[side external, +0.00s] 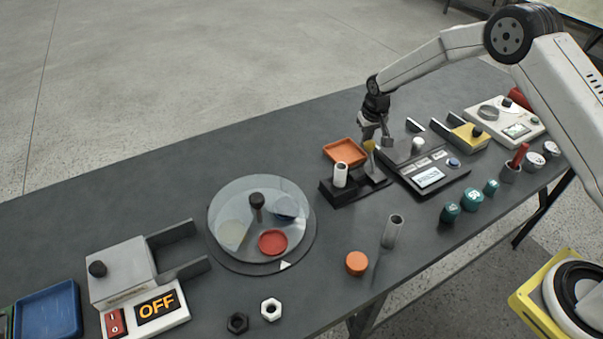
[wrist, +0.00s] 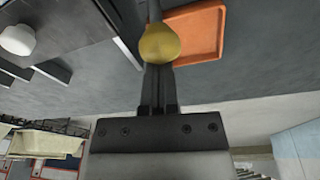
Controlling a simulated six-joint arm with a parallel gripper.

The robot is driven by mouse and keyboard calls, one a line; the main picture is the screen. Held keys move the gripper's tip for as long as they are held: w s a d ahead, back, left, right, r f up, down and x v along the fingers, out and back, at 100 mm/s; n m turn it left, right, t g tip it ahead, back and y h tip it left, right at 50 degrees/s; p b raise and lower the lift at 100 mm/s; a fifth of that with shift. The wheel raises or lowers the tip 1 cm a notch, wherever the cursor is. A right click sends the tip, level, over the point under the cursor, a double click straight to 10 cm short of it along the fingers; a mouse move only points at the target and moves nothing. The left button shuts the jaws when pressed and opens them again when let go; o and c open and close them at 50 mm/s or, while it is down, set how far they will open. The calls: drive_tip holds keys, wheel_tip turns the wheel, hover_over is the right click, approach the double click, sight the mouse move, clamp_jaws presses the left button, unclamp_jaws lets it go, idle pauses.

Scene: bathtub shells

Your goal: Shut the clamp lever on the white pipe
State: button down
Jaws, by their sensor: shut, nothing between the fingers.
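The white pipe (side external: 341,175) stands upright in a black clamp base (side external: 352,190) at the middle of the table. The clamp lever, a grey bar (side external: 373,165), rises at the right end of the base, with a yellow knob (side external: 369,146) on top. The yellow knob (wrist: 160,44) also shows large in the wrist view, in front of my finger ends. My gripper (side external: 378,135) is shut and empty, close to the knob. I cannot tell whether it touches the knob. The white pipe cannot be made out in the wrist view.
An orange tray (side external: 345,151) lies just behind the clamp, and a dark console (side external: 430,177) with a screen and white knob stands to its right. A grey tube (side external: 392,231) and an orange cap (side external: 356,263) are in front. A turntable (side external: 222,205) is at left.

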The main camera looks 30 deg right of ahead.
sight(372, 141)
drive_tip(key=shift+s+r+t, duration=0.15)
drive_tip(key=shift+s+t, duration=0.25)
drive_tip(key=shift+s, duration=0.05)
drive_tip(key=shift+s+r+t, duration=0.15)
drive_tip(key=shift+s+t, duration=0.2)
drive_tip(key=shift+t, duration=0.05)
drive_tip(key=shift+s+a+t, duration=0.25)
drive_tip(key=shift+s+t, duration=0.3)
drive_tip(key=shift+t, duration=0.35)
drive_tip(key=shift+s+d+r+t, duration=0.1)
drive_tip(key=shift+s+r+t, duration=0.15)
drive_tip(key=shift+t, duration=0.25)
drive_tip(key=s, duration=0.6)
drive_tip(key=shift+d+t, duration=0.15)
drive_tip(key=shift+t, duration=0.15)
drive_tip(key=shift+s+f, duration=0.2)
drive_tip(key=shift+s, duration=0.05)
drive_tip(key=shift+w, duration=0.1)
